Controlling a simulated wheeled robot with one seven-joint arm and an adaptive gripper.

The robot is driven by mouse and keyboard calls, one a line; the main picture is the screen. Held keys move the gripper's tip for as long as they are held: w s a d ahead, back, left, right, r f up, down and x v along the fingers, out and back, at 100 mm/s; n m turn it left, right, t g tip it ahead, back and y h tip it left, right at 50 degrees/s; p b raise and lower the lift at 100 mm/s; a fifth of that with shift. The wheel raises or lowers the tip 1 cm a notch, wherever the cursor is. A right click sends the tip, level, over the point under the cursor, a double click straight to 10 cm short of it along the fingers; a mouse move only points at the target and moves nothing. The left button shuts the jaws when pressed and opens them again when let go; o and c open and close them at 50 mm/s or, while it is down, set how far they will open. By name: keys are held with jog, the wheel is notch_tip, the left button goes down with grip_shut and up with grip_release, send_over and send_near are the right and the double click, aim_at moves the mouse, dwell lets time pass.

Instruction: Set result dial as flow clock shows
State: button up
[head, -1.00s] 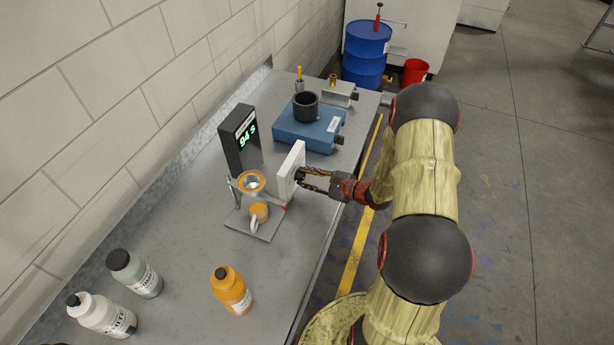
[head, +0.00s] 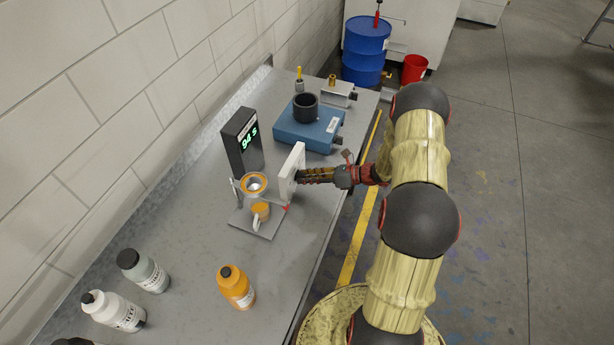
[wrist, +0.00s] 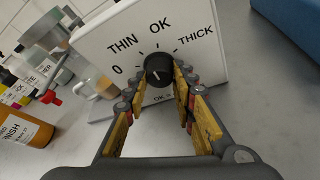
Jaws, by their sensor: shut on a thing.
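The flow clock (head: 241,142) is a dark upright box with green digits reading 94 s. The result dial (head: 291,170) is a white upright panel seen nearly edge-on; its face shows in the wrist view (wrist: 185,100), marked 0, THIN, OK and THICK. My gripper (head: 302,176) is at the panel's right side. In the wrist view my gripper (wrist: 160,80) has its fingers on either side of the black knob (wrist: 158,68), shut on it. The knob has a pale mark, partly hard to read, so I cannot tell its exact setting.
A flow cup (head: 254,184) on a stand and an orange-filled mug (head: 260,212) are left of the panel. An orange bottle (head: 236,288) and paler bottles stand nearer. A blue device (head: 308,135) is behind. The bench's right edge is close to my arm.

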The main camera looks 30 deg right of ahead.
jog(key=m+y, duration=0.1)
jog(key=m, duration=0.1)
jog(key=m+g+y, duration=0.1)
jog(key=m, duration=0.1)
jog(key=shift+f+m+y, duration=0.1)
jog(key=shift+m+y, duration=0.2)
jog(key=m+y, duration=0.1)
jog(key=m, duration=0.1)
jog(key=shift+m+y, duration=0.3)
jog(key=shift+m, duration=0.1)
jog(key=shift+d+m+t+y+b, duration=0.1)
jog(key=shift+m+t+y+b, duration=0.3)
jog(key=shift+m, duration=0.9)
jog(key=shift+w, duration=0.1)
jog(key=o, duration=1.2)
jog(key=shift+c, duration=0.2)
jog(key=v, duration=1.2)
jog(key=shift+w+f, duration=0.1)
jog(key=shift+f, duration=0.05)
